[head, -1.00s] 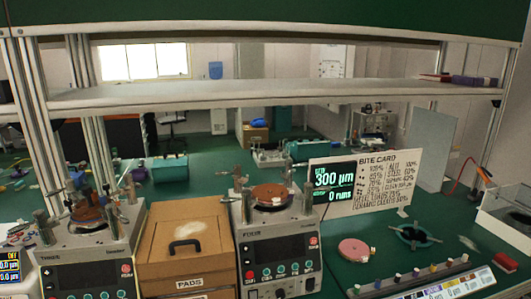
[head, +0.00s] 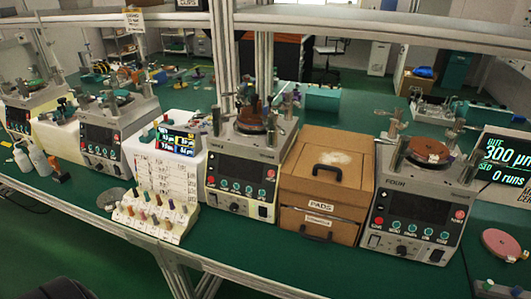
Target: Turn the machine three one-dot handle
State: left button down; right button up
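Machine three (head: 240,172) is the grey lapping machine near the middle of the head view, on the green bench. Its front has a dark screen, a row of small green buttons, a red button at the right and controls along the bottom edge. A brown round plate (head: 252,120) sits on its top among upright metal posts. Dot marks are too small to read, so I cannot tell which part is the one-dot handle. Neither of my grippers shows in this view.
A brown PADS box (head: 325,180) stands right of machine three, then machine FOUR (head: 415,205). Left are a rack of coloured-top pegs (head: 155,215), a small display (head: 178,140) and more machines (head: 115,135). A shelf (head: 400,35) spans above.

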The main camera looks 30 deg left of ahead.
aim_at(216, 108)
jog(key=i+j+u, duration=0.15)
jog(key=j, duration=0.2)
jog(key=j+u, duration=0.1)
jog(key=j, duration=0.3)
jog(key=i+j+u, duration=0.15)
jog(key=j, duration=0.2)
jog(key=i+j+u, duration=0.1)
jog(key=j, duration=0.2)
jog(key=i, duration=0.05)
